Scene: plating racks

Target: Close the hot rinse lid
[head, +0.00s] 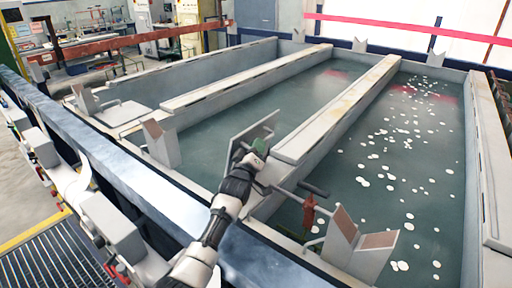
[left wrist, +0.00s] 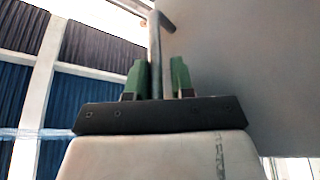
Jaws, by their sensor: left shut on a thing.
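A flat grey panel that looks like the hot rinse lid (head: 243,137) stands tilted up over the near end of the middle tank in the head view. Its broad grey face fills the right of the left wrist view (left wrist: 255,70). A thin metal bar handle (left wrist: 155,55) runs beside that face and bends at its top. My left gripper (head: 259,149) has green fingertips on either side of this handle and is shut on it. The fingers also show in the left wrist view (left wrist: 158,78). The lid's hinge side is not clear. My right gripper is not in view.
Long liquid-filled tanks lie ahead, split by pale dividers (head: 340,110). White discs float in the right tank (head: 425,170). A V-shaped grey bracket (head: 350,248) and a rod with a red part (head: 309,212) stand right of my arm. A blue rail (head: 130,160) runs along the near side.

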